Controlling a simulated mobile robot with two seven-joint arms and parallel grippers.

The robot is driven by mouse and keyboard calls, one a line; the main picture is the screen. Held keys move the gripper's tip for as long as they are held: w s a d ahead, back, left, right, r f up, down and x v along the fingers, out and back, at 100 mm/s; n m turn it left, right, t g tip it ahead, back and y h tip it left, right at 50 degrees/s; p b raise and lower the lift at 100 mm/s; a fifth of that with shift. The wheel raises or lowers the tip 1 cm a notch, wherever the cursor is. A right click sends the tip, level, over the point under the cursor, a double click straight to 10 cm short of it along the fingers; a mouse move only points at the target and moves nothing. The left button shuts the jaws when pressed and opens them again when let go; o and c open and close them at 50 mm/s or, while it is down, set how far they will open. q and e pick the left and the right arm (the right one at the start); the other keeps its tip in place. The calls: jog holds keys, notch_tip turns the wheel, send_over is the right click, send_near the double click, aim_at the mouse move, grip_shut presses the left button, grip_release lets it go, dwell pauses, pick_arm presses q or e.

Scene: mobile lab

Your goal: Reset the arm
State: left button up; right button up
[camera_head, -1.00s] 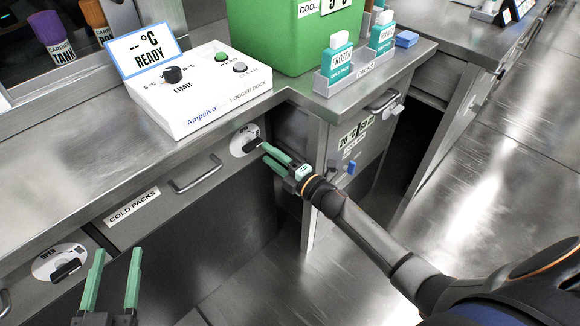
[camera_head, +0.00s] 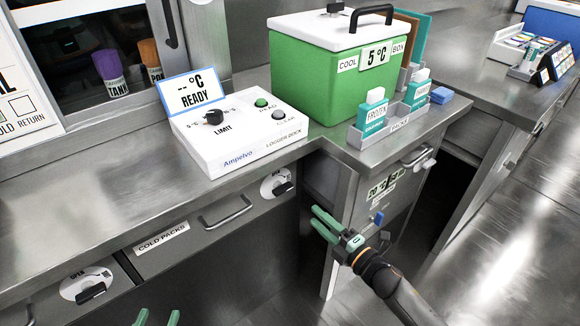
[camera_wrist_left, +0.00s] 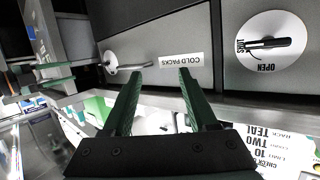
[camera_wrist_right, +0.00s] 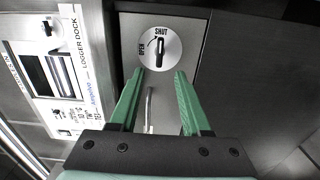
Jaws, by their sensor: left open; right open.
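My left gripper (camera_head: 157,318) shows only its green fingertips at the bottom edge of the head view. It is open and empty, in front of the drawer labelled COLD PACKS. In the left wrist view its fingers (camera_wrist_left: 160,100) point toward that drawer's front. My right gripper (camera_head: 325,224) is open and empty in the head view, in front of the counter corner and below the logger dock. In the right wrist view its fingers (camera_wrist_right: 156,100) point toward the round SHUT/OPEN dial (camera_wrist_right: 160,49), apart from it.
The COLD PACKS drawer (camera_head: 190,238) has a bar handle. Another dial (camera_head: 88,285) sits at lower left. The white logger dock (camera_head: 240,138), green cool box (camera_head: 312,85) and packs rack (camera_head: 392,130) stand on the counter. Open floor lies at right.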

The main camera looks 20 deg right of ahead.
jog(key=s+a+r+m+g+h, duration=0.1)
jog(key=s+a+m, duration=0.3)
jog(key=s+m, duration=0.4)
jog(key=s+a+r+m+g+h, duration=0.1)
jog(key=s+a+r+m+g, duration=0.1)
jog(key=s+a+m, duration=0.5)
pick_arm(q)
jog(key=s+a+r+n+g+y+p, duration=0.1)
jog(key=s+r+g+p, duration=0.3)
jog(key=p, duration=1.7)
jog(key=shift+s+a+r+n+g+y, duration=0.35)
jog(key=shift+s+a, duration=0.2)
jog(key=shift+s, duration=1.35)
pick_arm(e)
jog(key=s+d+r+m+g+h, duration=0.1)
jog(key=s+d+r+m+g, duration=0.3)
jog(key=s, duration=0.3)
jog(key=shift+s+d+r+m+g+h, duration=0.2)
jog(key=shift+s+m+g+h, duration=0.1)
jog(key=shift+s+m+h, duration=0.1)
